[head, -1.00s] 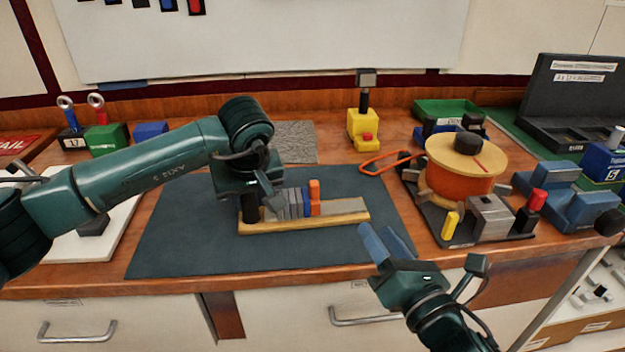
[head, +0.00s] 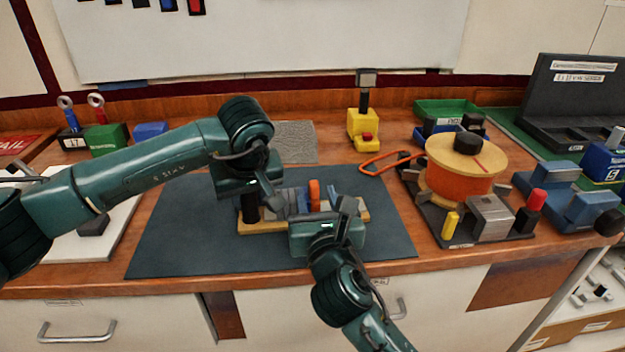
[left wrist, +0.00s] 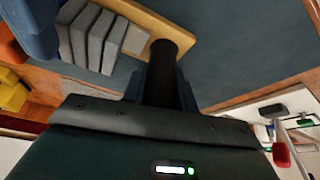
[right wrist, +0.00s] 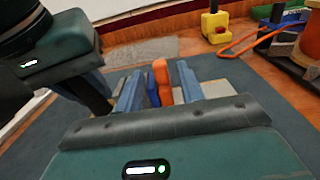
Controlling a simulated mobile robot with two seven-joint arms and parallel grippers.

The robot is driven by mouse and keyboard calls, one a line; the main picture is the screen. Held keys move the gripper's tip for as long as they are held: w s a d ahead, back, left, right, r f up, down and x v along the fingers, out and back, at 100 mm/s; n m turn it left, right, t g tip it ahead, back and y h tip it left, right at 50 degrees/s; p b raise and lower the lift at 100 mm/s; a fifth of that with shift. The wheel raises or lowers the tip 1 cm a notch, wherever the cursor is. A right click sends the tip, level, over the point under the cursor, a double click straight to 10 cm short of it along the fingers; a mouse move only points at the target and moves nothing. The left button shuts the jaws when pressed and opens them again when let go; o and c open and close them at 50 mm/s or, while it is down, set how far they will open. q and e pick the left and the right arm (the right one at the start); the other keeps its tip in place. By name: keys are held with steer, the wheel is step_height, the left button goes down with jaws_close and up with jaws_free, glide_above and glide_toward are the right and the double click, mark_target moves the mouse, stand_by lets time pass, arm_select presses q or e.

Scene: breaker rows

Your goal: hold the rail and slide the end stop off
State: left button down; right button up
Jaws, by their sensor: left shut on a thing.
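The rail assembly lies on a wooden base (head: 246,228) on the dark mat. My left gripper (head: 249,193) is shut on a black post (head: 250,209) at the base's left end; the post also shows in the left wrist view (left wrist: 168,62). Several grey blocks (left wrist: 95,38) stand on the rail, with a blue block (right wrist: 152,92) and the orange end stop (right wrist: 162,80) to their right. My right gripper (head: 324,200) is open over the rail. In the right wrist view its blue fingers stand either side of the orange end stop, apart from it on the right. Bare grey rail (right wrist: 216,88) shows beyond.
The dark mat (head: 180,235) is clear around the base. To the right stand an orange spool (head: 458,185) on a black stand and an orange loop (head: 385,162). A yellow block with a post (head: 362,125) stands behind. The two grippers are close together.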

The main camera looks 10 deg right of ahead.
mark_target(315, 190)
steer(key=w, duration=0.5)
steer(key=shift+w+a, duration=0.1)
steer(key=shift+w, duration=0.25)
steer(key=shift+c, duration=0.4)
jaws_close()
